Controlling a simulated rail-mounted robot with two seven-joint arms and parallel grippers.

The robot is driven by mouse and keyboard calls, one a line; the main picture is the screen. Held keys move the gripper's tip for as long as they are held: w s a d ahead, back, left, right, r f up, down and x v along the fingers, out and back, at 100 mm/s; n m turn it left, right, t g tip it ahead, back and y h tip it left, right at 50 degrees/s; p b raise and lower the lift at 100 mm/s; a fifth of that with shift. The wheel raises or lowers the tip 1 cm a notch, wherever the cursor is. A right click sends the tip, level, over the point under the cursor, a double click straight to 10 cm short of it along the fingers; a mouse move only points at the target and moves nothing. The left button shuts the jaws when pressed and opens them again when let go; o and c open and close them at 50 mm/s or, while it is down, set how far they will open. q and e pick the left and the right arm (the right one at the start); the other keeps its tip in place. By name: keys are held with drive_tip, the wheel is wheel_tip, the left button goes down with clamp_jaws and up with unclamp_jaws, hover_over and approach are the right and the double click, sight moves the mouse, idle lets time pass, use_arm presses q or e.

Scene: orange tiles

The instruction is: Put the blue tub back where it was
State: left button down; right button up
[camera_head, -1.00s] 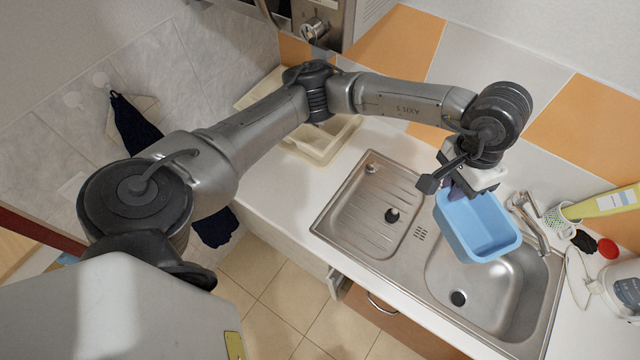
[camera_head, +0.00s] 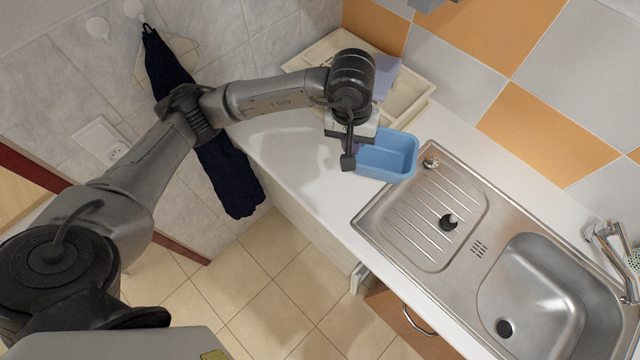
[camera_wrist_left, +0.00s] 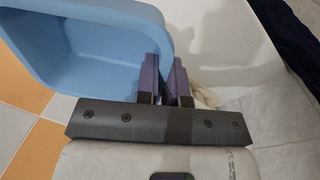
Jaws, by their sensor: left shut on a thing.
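The blue tub (camera_head: 393,158) is a light blue, open-topped container over the white counter, just left of the sink's drainboard. My left gripper (camera_head: 352,146) is shut on the tub's wall at its left side. In the left wrist view the tub (camera_wrist_left: 75,50) fills the upper left, and the purple fingers of my left gripper (camera_wrist_left: 166,82) pinch its edge. I cannot tell whether the tub touches the counter. My right gripper is not in view.
A cream tray (camera_head: 407,100) stands behind the tub with a lilac item (camera_head: 387,78) in it. The steel sink (camera_head: 535,285) and its drainboard (camera_head: 425,225) lie to the right, with a tap (camera_head: 612,250). Bare white counter (camera_head: 300,165) lies left of the tub. A dark cloth (camera_head: 228,175) hangs on the wall.

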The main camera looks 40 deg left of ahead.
use_arm(q)
wheel_tip(320, 180, down, 10)
drive_tip(key=a+n+b, duration=0.1)
drive_tip(key=n+b, duration=0.2)
drive_tip(key=b, duration=0.2)
drive_tip(key=s+a+f, duration=0.1)
drive_tip(key=a+f, duration=0.1)
drive_tip(key=a, duration=0.1)
drive_tip(key=s+a+f, duration=0.1)
drive_tip(key=a+f, duration=0.2)
drive_tip(key=a, duration=0.1)
drive_tip(key=s+a+f, duration=0.2)
drive_tip(key=a, duration=0.2)
drive_tip(key=shift+a+f, duration=0.15)
drive_tip(key=shift+a, duration=0.1)
drive_tip(key=shift+f, duration=2.05)
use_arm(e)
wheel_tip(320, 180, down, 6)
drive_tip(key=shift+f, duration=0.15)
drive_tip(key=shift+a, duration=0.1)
use_arm(q)
drive_tip(key=shift+f, duration=0.1)
drive_tip(key=c, duration=1.2)
unclamp_jaws()
drive_tip(key=shift+c, duration=0.2)
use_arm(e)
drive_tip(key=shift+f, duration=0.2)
